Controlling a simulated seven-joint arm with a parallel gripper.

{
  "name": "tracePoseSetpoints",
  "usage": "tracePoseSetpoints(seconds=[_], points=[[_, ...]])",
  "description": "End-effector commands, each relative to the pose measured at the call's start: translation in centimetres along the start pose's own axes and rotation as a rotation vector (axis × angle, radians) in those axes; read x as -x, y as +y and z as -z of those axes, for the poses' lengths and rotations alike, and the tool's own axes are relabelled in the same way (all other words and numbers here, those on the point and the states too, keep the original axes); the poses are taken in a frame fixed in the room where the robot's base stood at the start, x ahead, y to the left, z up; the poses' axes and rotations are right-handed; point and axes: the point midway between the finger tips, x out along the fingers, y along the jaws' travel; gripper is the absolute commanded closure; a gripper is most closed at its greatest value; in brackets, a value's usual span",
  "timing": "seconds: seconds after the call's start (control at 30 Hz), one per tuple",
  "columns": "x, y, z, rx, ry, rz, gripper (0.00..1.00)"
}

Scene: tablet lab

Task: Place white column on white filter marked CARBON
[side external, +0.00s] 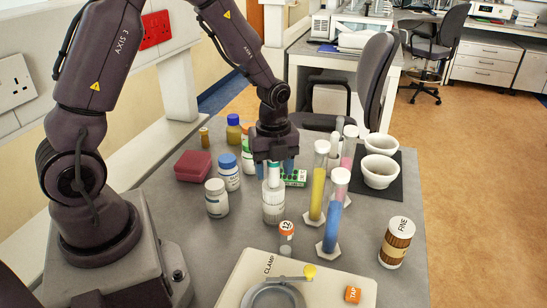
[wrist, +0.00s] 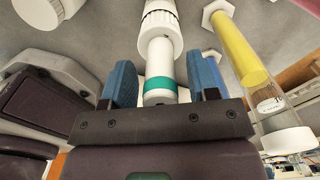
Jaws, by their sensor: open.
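The white column (wrist: 158,65) with a teal band stands upright between the blue fingers of my gripper (wrist: 162,85). The fingers are open, with a gap on each side of the column. In the side view, my gripper (side external: 273,166) points down over the column (side external: 273,178). The column's lower end meets a wider ribbed white cylinder (side external: 273,205), also in the wrist view (wrist: 160,28). It appears to rest on it, upright. I read no CARBON mark on this cylinder. A brown-and-white cylinder marked FINE (side external: 397,243) stands at the right.
Close right are tall yellow (side external: 318,185) and blue (side external: 333,215) tubes. White bowls (side external: 380,170) sit on a dark mat. Left are white jars (side external: 217,198) and a red box (side external: 193,165). A small orange-capped bottle (side external: 287,232) and a CLAMP plate (side external: 245,275) are in front.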

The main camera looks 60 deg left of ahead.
Motion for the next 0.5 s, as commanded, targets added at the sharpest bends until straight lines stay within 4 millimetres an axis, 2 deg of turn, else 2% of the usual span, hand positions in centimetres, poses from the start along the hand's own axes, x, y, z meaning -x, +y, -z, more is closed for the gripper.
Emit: tracePoseSetpoints(seconds=[0.17,0.5], points=[[2.2,-0.1,-0.1,0.0,-0.002,0.007,0.46],[9.4,-0.1,0.0,0.001,-0.003,0.007,0.46]])
